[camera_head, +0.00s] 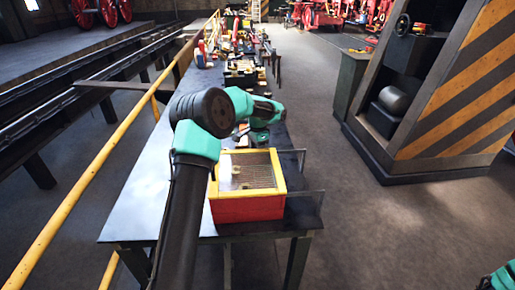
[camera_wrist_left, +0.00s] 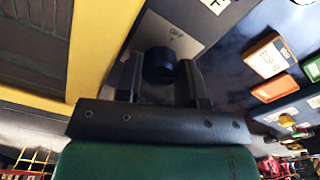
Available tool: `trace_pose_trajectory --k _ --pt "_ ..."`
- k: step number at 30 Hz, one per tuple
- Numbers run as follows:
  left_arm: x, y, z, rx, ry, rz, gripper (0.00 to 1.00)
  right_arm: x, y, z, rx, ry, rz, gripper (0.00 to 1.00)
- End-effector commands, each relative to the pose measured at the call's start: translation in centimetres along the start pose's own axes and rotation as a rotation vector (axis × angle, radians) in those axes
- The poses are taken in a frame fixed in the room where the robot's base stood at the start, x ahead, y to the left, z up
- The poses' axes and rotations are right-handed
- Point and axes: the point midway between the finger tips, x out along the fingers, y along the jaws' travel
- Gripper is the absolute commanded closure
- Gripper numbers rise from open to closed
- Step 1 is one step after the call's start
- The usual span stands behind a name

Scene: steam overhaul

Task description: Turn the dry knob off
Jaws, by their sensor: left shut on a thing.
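A round black knob (camera_wrist_left: 159,65) stands on a light label plate (camera_wrist_left: 178,42) on a dark panel in the left wrist view. The plate's marking is too small to read. My left gripper (camera_wrist_left: 160,85) has one finger on each side of the knob and is shut on it. In the head view my left arm reaches over the bench beside the red and yellow box, and its fingers and the knob are hidden or too small to make out. Only a teal piece of my right arm shows at the lower right corner; its gripper is out of view.
The red box with a yellow rim (camera_head: 247,208) and a mesh inside stands on the dark bench (camera_head: 150,200). Orange (camera_wrist_left: 270,58) and green (camera_wrist_left: 275,88) blocks lie right of the knob. A yellow rail (camera_head: 80,190) runs along the left. A striped cabinet (camera_head: 465,90) stands at right.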

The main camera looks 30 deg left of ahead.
Motion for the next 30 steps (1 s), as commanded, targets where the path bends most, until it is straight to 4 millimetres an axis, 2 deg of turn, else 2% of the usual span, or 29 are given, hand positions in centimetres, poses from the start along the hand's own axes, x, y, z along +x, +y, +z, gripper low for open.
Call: trace_pose_trajectory --k 21,30 --pt "-0.09 -0.07 0.0 -0.679 0.001 -0.001 0.88 0.0 0.0 0.0 0.0 0.0 0.0 1.0" --pt "-0.1 -0.09 0.01 -0.912 0.001 -0.001 0.88 0.0 0.0 0.0 0.0 0.0 0.0 1.0"
